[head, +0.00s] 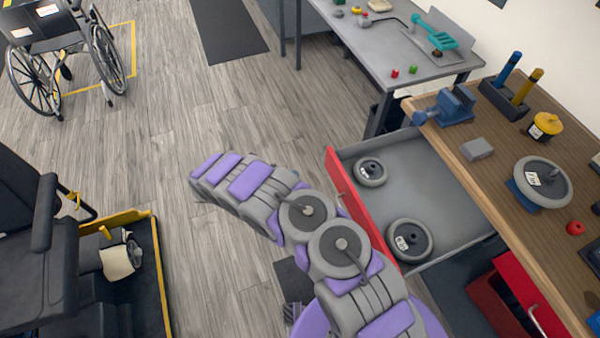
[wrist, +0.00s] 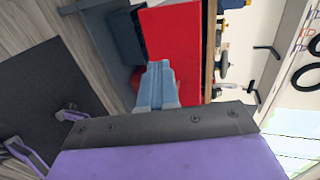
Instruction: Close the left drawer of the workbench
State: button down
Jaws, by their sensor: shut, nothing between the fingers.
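The workbench (head: 455,140) has a wooden top along the right of the head view. Its left drawer (head: 420,185) is pulled well out, with a red front (head: 358,205) and a grey interior holding two small wheels, one at the far end (head: 370,171) and one nearer (head: 409,240). My gripper (wrist: 157,72) shows in the wrist view, its pale blue-grey fingers shut and empty, pointing toward a red panel (wrist: 172,40) that looks like the drawer front. I cannot tell whether they touch. In the head view my arm reaches left of the drawer and the fingers cannot be made out.
A red unit with a handle (head: 537,318) sits lower right under the bench. A blue vise (head: 455,106) and a wheel (head: 543,182) are on the benchtop. A grey table (head: 395,50) stands beyond. A wheelchair (head: 60,50) and scooter (head: 40,220) are left; the middle floor is clear.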

aim_at(331, 168)
jog(key=b+x, duration=0.1)
jog(key=x, duration=0.2)
jog(key=b+x, duration=0.1)
jog(key=x, duration=0.3)
jog(key=r+x, duration=0.1)
jog(key=x, duration=0.3)
jog(key=shift+w+d+b, duration=0.1)
jog(key=shift+d+b, duration=0.1)
jog(key=shift+b, duration=0.2)
jog(key=shift+w+d, duration=0.15)
jog(key=shift+d, duration=0.3)
